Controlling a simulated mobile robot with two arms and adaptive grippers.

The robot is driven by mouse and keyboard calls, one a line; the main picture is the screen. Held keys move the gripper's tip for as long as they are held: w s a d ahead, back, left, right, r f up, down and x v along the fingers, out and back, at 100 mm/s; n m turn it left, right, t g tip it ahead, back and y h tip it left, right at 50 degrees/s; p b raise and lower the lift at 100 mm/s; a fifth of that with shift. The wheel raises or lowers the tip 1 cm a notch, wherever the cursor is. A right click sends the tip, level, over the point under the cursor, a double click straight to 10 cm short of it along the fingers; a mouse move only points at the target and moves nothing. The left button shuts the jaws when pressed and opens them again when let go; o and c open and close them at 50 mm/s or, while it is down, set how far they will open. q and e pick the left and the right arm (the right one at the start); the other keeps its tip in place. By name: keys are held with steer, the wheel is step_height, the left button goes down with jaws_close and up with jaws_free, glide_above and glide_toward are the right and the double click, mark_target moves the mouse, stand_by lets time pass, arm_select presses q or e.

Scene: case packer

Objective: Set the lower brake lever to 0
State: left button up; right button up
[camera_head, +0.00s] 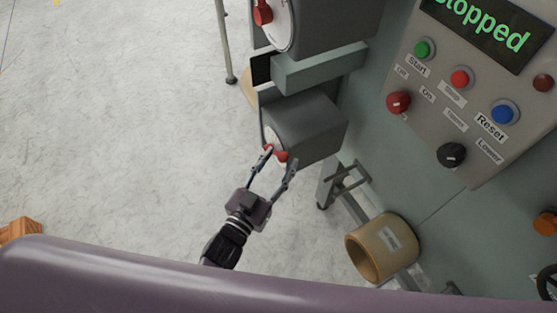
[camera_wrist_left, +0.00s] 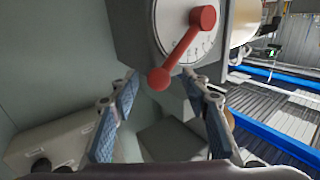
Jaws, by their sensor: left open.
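The lower brake is a grey box (camera_head: 310,128) with a white dial and a red lever (camera_head: 281,156), partly hidden by my gripper in the head view. In the left wrist view the red lever (camera_wrist_left: 183,46) runs from its hub at upper right down-left to a round knob. The dial (camera_wrist_left: 172,25) has scale marks, too small to read. My left gripper (camera_head: 280,157) is open at the lever. In the left wrist view the knob appears between the fingertips of the left gripper (camera_wrist_left: 160,82), with gaps on both sides; contact is not visible. My right gripper is not in view.
An upper brake box (camera_head: 335,22) with its own red lever (camera_head: 263,13) is above. A control panel (camera_head: 440,100) with buttons and a "Stopped" display (camera_head: 490,28) is at right. A tan roll (camera_head: 385,248) is at lower right. The floor at left is mostly clear.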

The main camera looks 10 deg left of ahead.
arm_select(q)
jaws_close()
stand_by(0.3)
steer(key=p, duration=0.1)
steer(key=r+p, duration=0.1)
steer(key=p, duration=0.1)
steer(key=shift+w+a+r+n+g, duration=0.15)
steer(key=shift+w+n+g, duration=0.15)
steer(key=shift+n, duration=0.1)
steer(key=shift+a+p, duration=0.1)
steer(key=shift+p, duration=0.35)
